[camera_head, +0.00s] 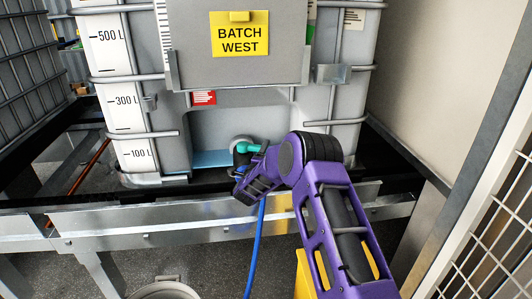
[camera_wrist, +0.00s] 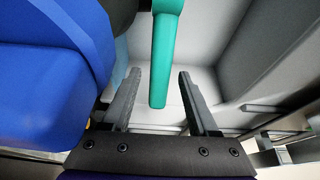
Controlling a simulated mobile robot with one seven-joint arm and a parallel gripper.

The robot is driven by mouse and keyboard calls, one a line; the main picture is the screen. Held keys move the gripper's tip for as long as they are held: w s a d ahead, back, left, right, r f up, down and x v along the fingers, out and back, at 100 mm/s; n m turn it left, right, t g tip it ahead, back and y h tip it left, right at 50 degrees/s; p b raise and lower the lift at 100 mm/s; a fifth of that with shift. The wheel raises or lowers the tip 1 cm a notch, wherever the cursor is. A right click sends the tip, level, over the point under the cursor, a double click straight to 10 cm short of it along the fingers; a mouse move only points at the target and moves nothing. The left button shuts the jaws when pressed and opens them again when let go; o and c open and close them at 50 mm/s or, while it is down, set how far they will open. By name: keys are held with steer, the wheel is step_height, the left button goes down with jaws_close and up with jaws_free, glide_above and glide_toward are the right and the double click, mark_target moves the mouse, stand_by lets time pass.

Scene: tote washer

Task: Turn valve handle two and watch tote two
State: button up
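A grey-white tote (camera_head: 230,128) with volume marks sits in a metal cage and carries a yellow "BATCH WEST" sign (camera_head: 239,33). No number two shows on it. A teal valve handle (camera_head: 248,147) is low on its front, partly behind my wrist. In the wrist view the teal handle (camera_wrist: 164,55) hangs down, its free end between the two dark fingers. My gripper (camera_wrist: 158,73) is open around it, with a visible gap on each side. Whether the handle touches a finger deeper in cannot be told. In the head view my fingers are mostly hidden.
A blue hose (camera_head: 257,240) hangs below the valve. A large blue part (camera_wrist: 50,65) fills the left of the wrist view. A metal rail (camera_head: 150,222) runs below the tote. A white mesh panel (camera_head: 500,220) stands at right. A round lidded container (camera_head: 165,290) is on the floor.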

steer(key=v, duration=1.7)
steer(key=shift+s+p, duration=0.25)
steer(key=shift+p, duration=0.1)
steer(key=shift+c, duration=0.2)
